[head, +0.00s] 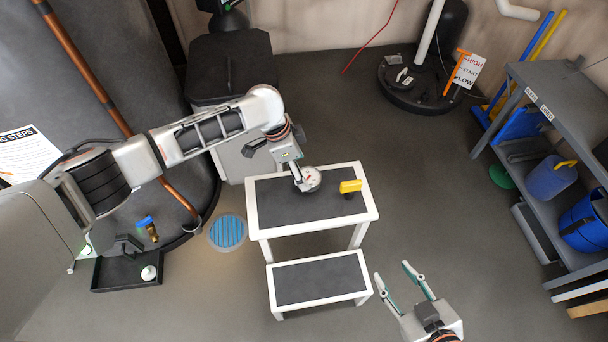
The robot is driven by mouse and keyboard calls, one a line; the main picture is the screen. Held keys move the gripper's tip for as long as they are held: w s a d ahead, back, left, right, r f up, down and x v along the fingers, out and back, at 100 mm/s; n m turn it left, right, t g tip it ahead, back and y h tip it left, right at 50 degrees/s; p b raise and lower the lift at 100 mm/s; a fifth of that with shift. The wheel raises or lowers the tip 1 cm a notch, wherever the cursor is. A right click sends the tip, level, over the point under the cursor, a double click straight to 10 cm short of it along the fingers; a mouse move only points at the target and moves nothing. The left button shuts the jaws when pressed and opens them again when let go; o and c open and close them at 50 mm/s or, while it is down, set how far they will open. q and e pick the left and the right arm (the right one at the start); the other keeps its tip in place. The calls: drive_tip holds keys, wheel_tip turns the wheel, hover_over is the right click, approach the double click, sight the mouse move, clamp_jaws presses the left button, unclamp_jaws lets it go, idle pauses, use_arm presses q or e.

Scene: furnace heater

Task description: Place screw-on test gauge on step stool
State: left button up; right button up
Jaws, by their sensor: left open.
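My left gripper (299,184) reaches down from the upper left, right beside the gauge's left edge. Its jaws are open; whether a finger touches the gauge cannot be told. My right gripper (394,272) is open and empty, to the right of the stool's lower step.
A yellow-handled object (350,187) lies on the stool top, right of the gauge. A black tray (125,284) and a round floor drain (228,232) are to the left. A grey shelf (568,108) with blue buckets stands at right. Floor between stool and shelf is clear.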

use_arm(q)
drive_tip(key=p+v, duration=0.2)
drive_tip(key=v, duration=0.5)
drive_tip(key=s+d+f+h, duration=0.3)
drive_tip(key=s+d, duration=0.6)
drive_tip(key=d, duration=0.1)
drive_tip(key=s+d+r+n+t+h, duration=0.3)
drive_tip(key=s+r+t+h, duration=0.15)
drive_tip(key=s, duration=0.25)
drive_tip(key=s+a+f+n+t+y, duration=0.2)
drive_tip(key=s+a, duration=0.2)
drive_tip(key=a, duration=0.6)
drive_tip(key=s+a+f+n+t+y, duration=0.1)
drive_tip(key=s+a+f+n+y, duration=0.2)
drive_tip(key=a, duration=0.6)
drive_tip(key=s+a+f+n+t+y, duration=0.2)
drive_tip(key=s+a+f+y, duration=0.1)
drive_tip(key=s+a, duration=0.4)
drive_tip(key=a, duration=0.3)
drive_tip(key=shift+s+a+f+n+t, duration=0.2)
drive_tip(key=shift+a+f+n+t, duration=0.05)
drive_tip(key=shift+a+n+t, duration=0.15)
use_arm(e)
drive_tip(key=shift+s+d+f, duration=0.25)
drive_tip(key=shift+s+d, duration=0.2)
drive_tip(key=shift+s, duration=0.1)
